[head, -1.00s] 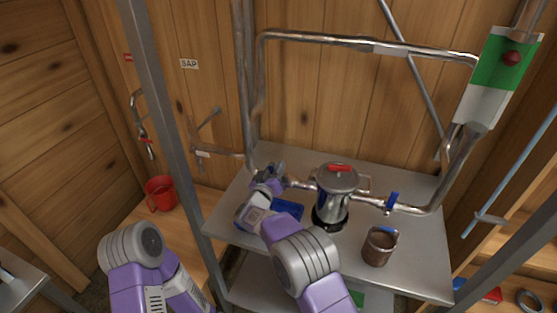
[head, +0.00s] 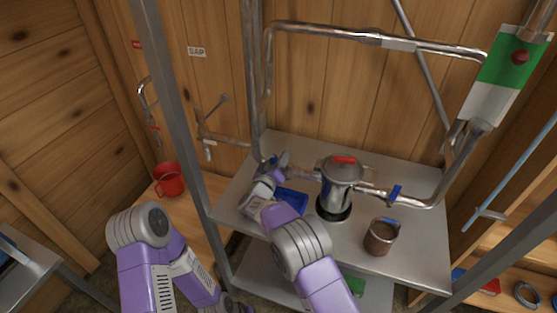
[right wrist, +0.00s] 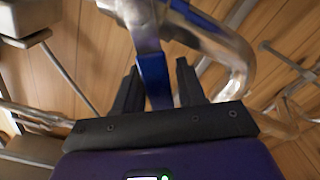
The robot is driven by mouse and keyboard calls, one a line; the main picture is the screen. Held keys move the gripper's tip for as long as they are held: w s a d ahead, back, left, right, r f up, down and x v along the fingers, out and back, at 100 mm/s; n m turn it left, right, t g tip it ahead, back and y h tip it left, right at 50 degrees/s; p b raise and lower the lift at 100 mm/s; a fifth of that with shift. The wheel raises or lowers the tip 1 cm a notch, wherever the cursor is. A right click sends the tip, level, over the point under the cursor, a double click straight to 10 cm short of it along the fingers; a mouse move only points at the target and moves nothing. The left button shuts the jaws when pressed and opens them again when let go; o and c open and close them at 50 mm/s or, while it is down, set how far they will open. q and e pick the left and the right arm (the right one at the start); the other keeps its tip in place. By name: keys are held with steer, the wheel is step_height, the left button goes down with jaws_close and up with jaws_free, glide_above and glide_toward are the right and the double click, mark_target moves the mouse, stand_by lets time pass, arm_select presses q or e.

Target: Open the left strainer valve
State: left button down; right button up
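The steel strainer pot (head: 341,185) with a red lid handle stands on a metal shelf, with pipes on both sides. My right gripper (head: 276,161) is at the pipe left of it, at the left valve. In the right wrist view, the blue valve lever (right wrist: 154,78) stands between the two black fingers (right wrist: 158,88). The fingers are apart, with the lever nearer the left one and a gap on the right. The gripper hides most of this valve in the head view. My left arm hangs at the lower left; its gripper (head: 236,306) is barely in view.
A blue tray (head: 292,198) lies under my right wrist. A brown mug (head: 380,238) stands right of the strainer. The right valve's blue lever (head: 394,193) is on the right pipe. A red mug (head: 169,180) and a grey post (head: 180,130) are at left.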

steer(key=shift+o, duration=0.6)
steer(key=v, duration=0.7)
steer(key=shift+s, duration=0.25)
